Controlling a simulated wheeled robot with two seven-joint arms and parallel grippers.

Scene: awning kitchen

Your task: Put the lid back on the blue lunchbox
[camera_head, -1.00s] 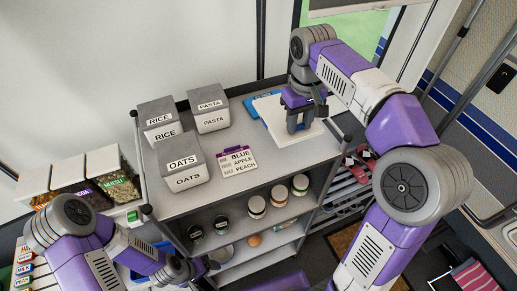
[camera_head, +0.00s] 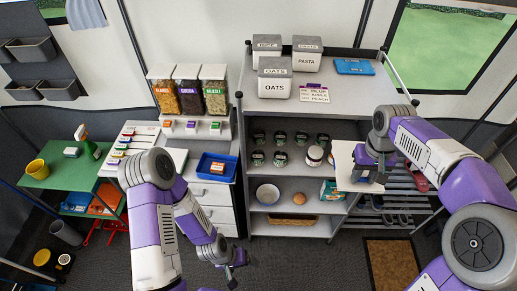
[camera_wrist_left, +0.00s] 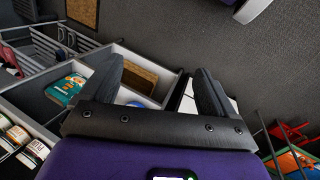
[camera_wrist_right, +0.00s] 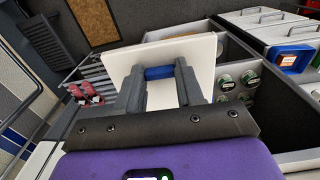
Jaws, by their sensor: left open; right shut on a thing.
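The blue lunchbox (camera_head: 203,174) stands open on the white drawer unit left of the grey shelf, with something orange and white inside. It also shows at the upper right of the right wrist view (camera_wrist_right: 285,62). The lid is a white flat plate (camera_head: 343,160) with a blue handle, clear in the right wrist view (camera_wrist_right: 160,72). My right gripper (camera_head: 364,174) is shut on the lid's handle and holds it in front of the shelf's right side. My left gripper (camera_head: 238,262) is open and empty, low over the floor, below and apart from the lunchbox.
The grey shelf (camera_head: 345,95) carries grey canisters (camera_head: 273,85) and a flat blue item (camera_head: 354,67) on top, with jars below. Cereal dispensers (camera_head: 189,92) stand behind the lunchbox. A green table (camera_head: 62,172) is at left. The space between my arms is clear.

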